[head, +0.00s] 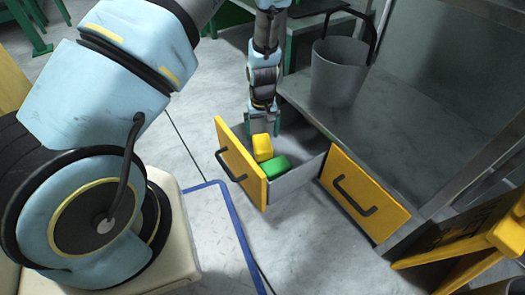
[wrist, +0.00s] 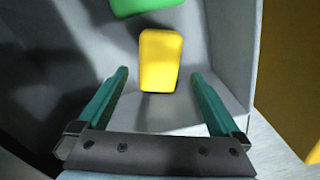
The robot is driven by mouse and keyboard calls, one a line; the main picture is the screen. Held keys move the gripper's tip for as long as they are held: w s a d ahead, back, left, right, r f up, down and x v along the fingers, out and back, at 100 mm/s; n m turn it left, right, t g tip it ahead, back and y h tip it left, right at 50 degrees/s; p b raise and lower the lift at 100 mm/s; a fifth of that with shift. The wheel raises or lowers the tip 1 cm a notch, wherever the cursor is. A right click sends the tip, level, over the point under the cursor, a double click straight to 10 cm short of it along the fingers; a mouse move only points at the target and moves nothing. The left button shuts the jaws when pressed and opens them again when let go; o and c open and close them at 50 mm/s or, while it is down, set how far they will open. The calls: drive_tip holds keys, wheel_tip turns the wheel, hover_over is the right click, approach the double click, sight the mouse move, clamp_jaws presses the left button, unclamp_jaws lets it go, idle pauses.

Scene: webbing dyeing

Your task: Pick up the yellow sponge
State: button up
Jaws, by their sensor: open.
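The yellow sponge (head: 262,147) lies in the open drawer (head: 302,172), close beside a green block (head: 275,163). In the wrist view the yellow sponge (wrist: 160,60) is a rounded rectangle ahead of my gripper, roughly centred between the finger lines. My gripper (head: 263,124) is over the drawer's back left part, pointing down, just behind the sponge. In the wrist view my gripper (wrist: 158,78) has its two green fingers wide apart with nothing between their bases. I cannot tell the exact height gap to the sponge.
The green block (wrist: 145,6) is partly cut off at the top of the wrist view. The drawer's yellow front (head: 240,160) and side walls surround both. A shut yellow drawer (head: 362,193) is to the right. A grey bucket (head: 338,75) stands on the cabinet top (head: 390,135).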

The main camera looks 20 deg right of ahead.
sight(263, 142)
wheel_tip(263, 142, down, 8)
drive_tip(key=b, duration=0.4)
drive_tip(key=shift+w+d+r, duration=0.1)
drive_tip(key=shift+r, duration=0.15)
drive_tip(key=c, duration=1.4)
wheel_tip(263, 142, up, 18)
drive_tip(key=p, duration=0.8)
